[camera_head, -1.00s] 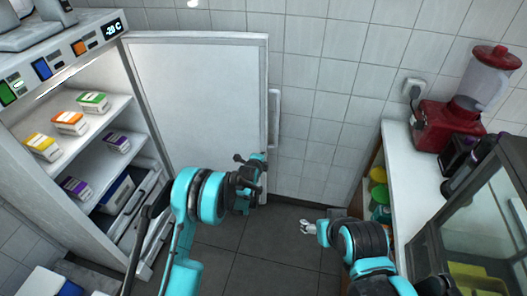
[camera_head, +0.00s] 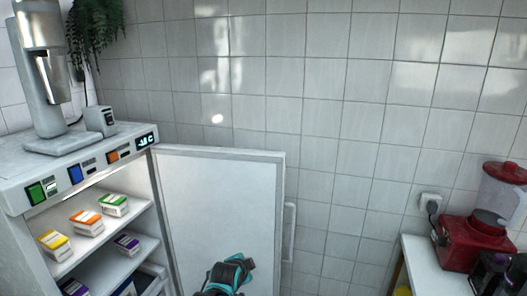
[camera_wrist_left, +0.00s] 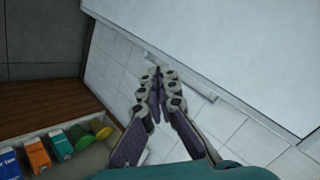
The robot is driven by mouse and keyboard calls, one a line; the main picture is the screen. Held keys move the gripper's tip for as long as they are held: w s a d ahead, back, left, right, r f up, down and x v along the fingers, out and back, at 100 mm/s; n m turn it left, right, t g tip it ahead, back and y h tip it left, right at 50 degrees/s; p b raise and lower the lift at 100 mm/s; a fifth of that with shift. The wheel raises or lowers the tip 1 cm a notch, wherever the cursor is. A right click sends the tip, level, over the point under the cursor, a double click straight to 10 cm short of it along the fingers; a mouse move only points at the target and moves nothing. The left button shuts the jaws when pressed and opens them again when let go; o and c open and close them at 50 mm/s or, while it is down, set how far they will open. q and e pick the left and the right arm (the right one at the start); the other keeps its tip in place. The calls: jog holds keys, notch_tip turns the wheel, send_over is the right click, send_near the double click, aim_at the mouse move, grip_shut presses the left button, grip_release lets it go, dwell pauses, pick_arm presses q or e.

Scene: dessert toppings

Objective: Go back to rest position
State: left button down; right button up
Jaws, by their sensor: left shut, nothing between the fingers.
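My left gripper (camera_wrist_left: 157,76) shows in the left wrist view with its two dark, jointed fingers drawn together and nothing between them. It hangs in front of a white panel (camera_wrist_left: 235,45) and a tiled wall. In the head view only a teal and black part of my left arm shows at the bottom edge, in front of the open white fridge door (camera_head: 215,205). My right gripper is out of view.
The open fridge (camera_head: 75,165) at left holds orange, green, yellow and purple boxes on its shelves. A red blender (camera_head: 478,240) stands on the white counter (camera_head: 425,262) at right. A wooden shelf (camera_wrist_left: 45,105) with colored items shows in the left wrist view.

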pick_arm(q)
jog(key=s+a+r+n+g, duration=0.1)
jog(key=s+a+r+n, duration=0.15)
jog(key=s, duration=0.45)
jog(key=s+a+r+n+y, duration=0.15)
jog(key=s+a+n, duration=0.25)
jog(key=s, duration=0.4)
jog(key=s+a+r+n+g, duration=0.1)
jog(key=s+a+r+n, duration=0.2)
jog(key=s, duration=0.4)
jog(key=s+a+f+n, duration=0.1)
jog(key=s+n, duration=0.1)
jog(key=s, duration=0.3)
jog(key=s+a+f+n+g, duration=0.1)
jog(key=s+a+f+n, duration=0.1)
jog(key=s, duration=0.3)
jog(key=shift+f, duration=0.3)
jog(key=shift+s+a+y, duration=0.1)
jog(key=shift+y, duration=0.15)
